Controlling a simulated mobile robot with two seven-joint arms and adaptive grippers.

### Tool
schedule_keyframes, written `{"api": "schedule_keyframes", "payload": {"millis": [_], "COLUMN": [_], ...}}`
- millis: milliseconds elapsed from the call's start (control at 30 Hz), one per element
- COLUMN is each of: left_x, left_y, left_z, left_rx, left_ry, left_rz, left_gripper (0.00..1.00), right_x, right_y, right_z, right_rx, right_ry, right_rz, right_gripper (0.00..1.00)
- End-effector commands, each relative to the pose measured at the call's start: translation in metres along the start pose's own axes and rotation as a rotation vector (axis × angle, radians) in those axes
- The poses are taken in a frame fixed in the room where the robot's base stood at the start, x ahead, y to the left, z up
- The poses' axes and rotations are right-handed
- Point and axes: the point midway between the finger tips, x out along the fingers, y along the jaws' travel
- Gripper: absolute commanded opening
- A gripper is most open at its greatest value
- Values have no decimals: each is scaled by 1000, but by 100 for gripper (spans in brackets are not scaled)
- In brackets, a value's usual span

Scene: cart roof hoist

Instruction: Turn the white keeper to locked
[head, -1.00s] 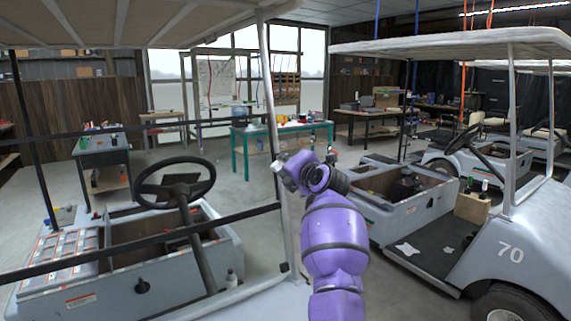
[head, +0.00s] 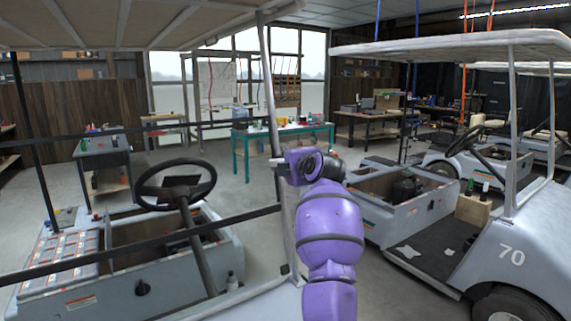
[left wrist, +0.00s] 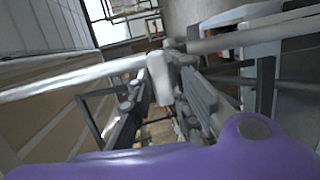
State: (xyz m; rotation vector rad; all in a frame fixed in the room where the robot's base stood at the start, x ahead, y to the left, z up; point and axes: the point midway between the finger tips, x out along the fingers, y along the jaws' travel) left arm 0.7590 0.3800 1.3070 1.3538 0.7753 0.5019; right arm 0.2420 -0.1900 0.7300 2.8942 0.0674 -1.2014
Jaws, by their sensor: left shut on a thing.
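The white keeper (left wrist: 159,76) is a small pale bar at the metal roof post of the near cart. In the left wrist view it lies between the fingertips of my left gripper (left wrist: 168,82), which is shut on it. The post (left wrist: 75,78) runs across that view behind the fingertips. In the head view my left gripper (head: 283,168) is at the post (head: 271,100), mostly hidden by my purple wrist. The keeper cannot be made out there, and its locked mark is not legible. My right gripper is not in view.
The near cart, with its steering wheel (head: 175,184) and dark straps (head: 140,250), fills the left. A second cart numbered 70 (head: 511,256) stands at the right. A green table (head: 242,133) stands behind on open concrete floor.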

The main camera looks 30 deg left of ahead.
Motion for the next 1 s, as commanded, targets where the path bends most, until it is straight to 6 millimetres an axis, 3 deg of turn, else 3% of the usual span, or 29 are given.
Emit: {"api": "schedule_keyframes", "payload": {"millis": [367,400,533,833,1000], "left_x": [0,0,0,-1,-18], "left_y": [0,0,0,0,0], "left_z": [0,0,0,0,1], "left_rx": [9,9,8,6,5], "left_ry": [1,1,1,0,-2], "left_rz": [1,1,1,0,2], "left_gripper": [0,21,36,36,36], "right_x": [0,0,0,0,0], "right_y": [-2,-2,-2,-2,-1], "right_z": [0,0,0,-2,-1], "right_rx": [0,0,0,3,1], "right_ry": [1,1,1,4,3], "right_rz": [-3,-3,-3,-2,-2], "right_gripper": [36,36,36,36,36]}}
